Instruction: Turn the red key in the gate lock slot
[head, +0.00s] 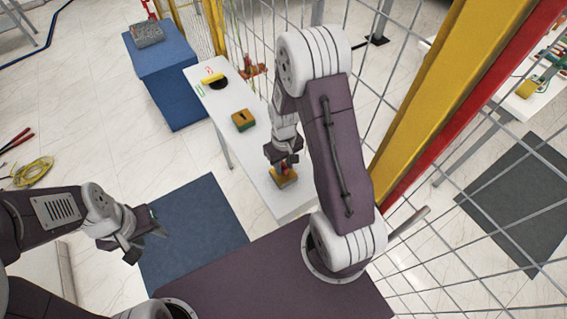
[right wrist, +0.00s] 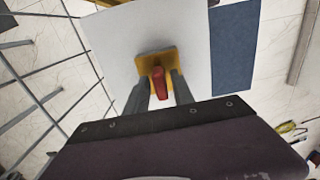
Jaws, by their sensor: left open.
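The red key (right wrist: 158,84) stands in the yellow lock block (right wrist: 146,62) at the near end of the white table. In the head view the yellow block (head: 286,180) shows just below my right gripper (head: 284,163), which points down at it. In the right wrist view the two fingers of my right gripper (right wrist: 160,92) are on either side of the key, very close to it. I cannot tell whether both fingers press on it. My left gripper (head: 140,236) is open and empty, above the floor at the left, far from the lock.
A wire mesh fence with a yellow post (head: 440,85) stands close on the right. A blue cabinet (head: 170,80) stands behind left.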

